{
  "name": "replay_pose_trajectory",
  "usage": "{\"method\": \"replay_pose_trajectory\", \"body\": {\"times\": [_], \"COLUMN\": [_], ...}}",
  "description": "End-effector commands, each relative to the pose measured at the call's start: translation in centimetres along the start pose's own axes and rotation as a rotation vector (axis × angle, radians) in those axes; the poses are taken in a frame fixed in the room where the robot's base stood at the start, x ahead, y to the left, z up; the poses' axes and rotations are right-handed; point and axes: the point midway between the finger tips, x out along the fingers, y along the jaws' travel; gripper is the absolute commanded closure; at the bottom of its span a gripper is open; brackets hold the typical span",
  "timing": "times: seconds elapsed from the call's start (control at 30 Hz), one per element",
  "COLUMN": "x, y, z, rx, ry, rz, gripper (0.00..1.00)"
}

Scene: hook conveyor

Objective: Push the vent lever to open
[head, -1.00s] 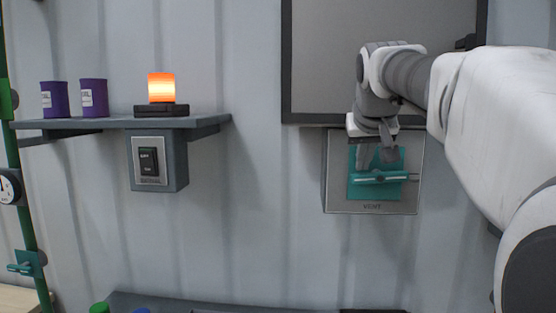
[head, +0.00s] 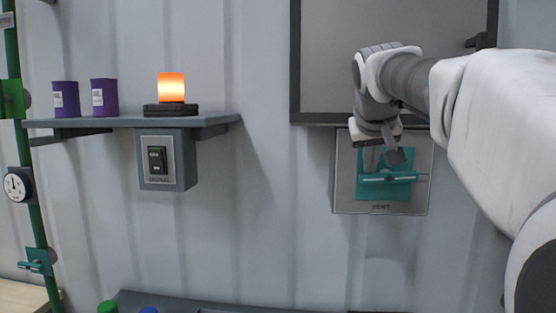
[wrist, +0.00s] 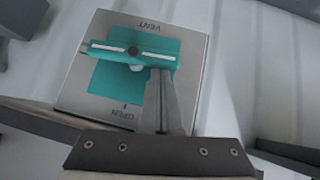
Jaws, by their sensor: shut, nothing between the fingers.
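The vent lever (head: 385,180) is a teal bar with a white stripe, lying about horizontal on a teal plate (head: 372,194) of the grey vent panel (head: 345,200). It also shows in the wrist view (wrist: 110,47), where the panel appears upside down, with a dark pivot in the bar's middle. The OPEN mark is on the panel side opposite the VENT label.
A dark-framed board (head: 390,60) hangs directly above the panel. To the left, a shelf (head: 130,121) carries two purple cans (head: 104,97) and an orange lamp (head: 171,88), with a switch box (head: 168,165) below. The wall between shelf and panel is clear.

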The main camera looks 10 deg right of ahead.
Motion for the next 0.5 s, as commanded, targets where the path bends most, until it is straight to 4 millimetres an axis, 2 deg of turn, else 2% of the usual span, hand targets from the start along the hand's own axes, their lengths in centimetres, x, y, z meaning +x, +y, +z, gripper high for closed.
{"method": "replay_pose_trajectory", "body": {"times": [0.5], "x": [0.99], "y": [-1.05], "z": [0.95], "rx": [-0.151], "ry": [-0.003], "rz": [0.146], "gripper": [1.0]}}
